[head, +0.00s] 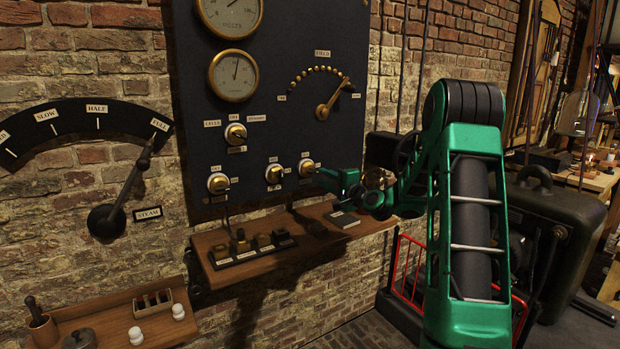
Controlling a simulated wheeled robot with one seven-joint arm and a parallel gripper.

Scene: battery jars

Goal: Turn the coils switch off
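A dark blue panel (290,106) on the brick wall carries several small round switches with brass rims. Three are in the lower row: a left one (218,183), a middle one (274,174) and a right one (307,168). Their labels are too small to read surely, so I cannot tell which is the coils switch. My gripper (322,174) points left at the right switch, its tips very close to it. Whether they touch it, and how far the fingers are apart, I cannot tell. My green arm comes in from the right.
A wooden shelf (335,228) with small terminals and a dark block sits just below the panel. A brass field lever (328,105) is above my gripper. A steam lever (128,190) is at left. A dark machine (560,220) stands at right.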

